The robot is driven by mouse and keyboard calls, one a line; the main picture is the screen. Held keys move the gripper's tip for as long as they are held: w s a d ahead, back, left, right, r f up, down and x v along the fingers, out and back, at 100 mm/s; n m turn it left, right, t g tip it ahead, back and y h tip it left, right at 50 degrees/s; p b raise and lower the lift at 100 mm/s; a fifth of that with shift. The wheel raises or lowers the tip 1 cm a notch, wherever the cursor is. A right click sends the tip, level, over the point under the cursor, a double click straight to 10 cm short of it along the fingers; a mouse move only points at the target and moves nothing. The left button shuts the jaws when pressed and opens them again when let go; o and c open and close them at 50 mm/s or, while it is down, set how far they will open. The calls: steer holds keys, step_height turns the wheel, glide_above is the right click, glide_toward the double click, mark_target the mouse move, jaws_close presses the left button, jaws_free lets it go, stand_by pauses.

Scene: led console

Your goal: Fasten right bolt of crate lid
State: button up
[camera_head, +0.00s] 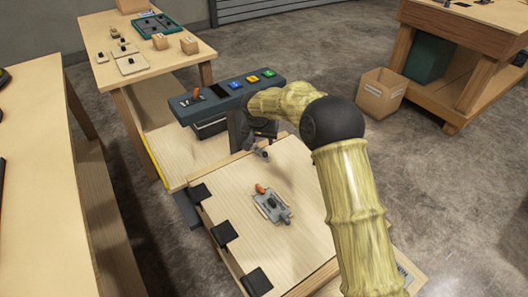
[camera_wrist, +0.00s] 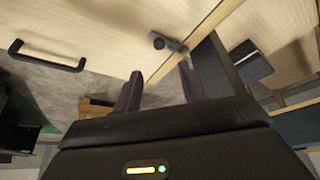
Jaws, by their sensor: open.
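The wooden crate lid (camera_head: 310,225) lies flat in the head view, with a grey latch with an orange handle (camera_head: 271,204) near its middle. My gripper (camera_head: 258,146) is at the lid's far edge, beside a small grey fitting partly hidden by it. In the wrist view, a grey bolt with a dark round knob (camera_wrist: 168,43) sits at the edge of a wooden panel. My open gripper (camera_wrist: 160,77) has its two dark fingers just below this bolt, apart from it, with nothing between them. I cannot tell whether this is the right bolt.
Black fittings (camera_head: 224,231) line the lid's left edge. A console (camera_head: 228,96) with coloured buttons and an orange lever stands behind my gripper. A black handle (camera_wrist: 48,58) shows on a panel in the wrist view. A cardboard box (camera_head: 381,93) stands on open floor at right.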

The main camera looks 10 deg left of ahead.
mark_target(265, 153)
steer(key=x, duration=1)
steer(key=shift+w+f, duration=0.15)
steer(key=shift+f, duration=0.1)
steer(key=shift+c, duration=0.4)
